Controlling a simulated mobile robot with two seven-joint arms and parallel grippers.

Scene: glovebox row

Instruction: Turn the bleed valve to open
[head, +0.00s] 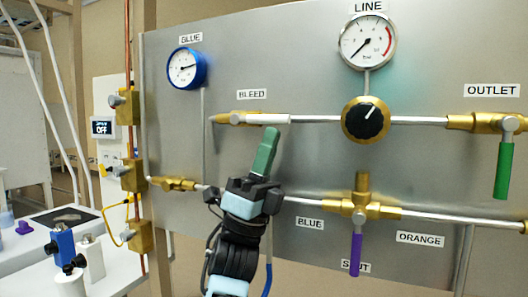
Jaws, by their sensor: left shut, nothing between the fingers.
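The bleed valve (231,118) is a small brass fitting on the grey panel, under the BLEED label (252,94). Its white lever (262,118) lies level, along the pipe line, and reaches to the right. My left gripper (271,134) comes up from below with its green fingers shut and empty. The fingertips are just under the right part of the lever; I cannot tell if they touch it. My right gripper is not in view.
A black knob (366,119) on a brass ring sits right of the lever, below the LINE gauge (367,41). A green handle (504,170) hangs at OUTLET. A purple handle (356,254) hangs lower down. The blue-rimmed gauge (187,68) is upper left.

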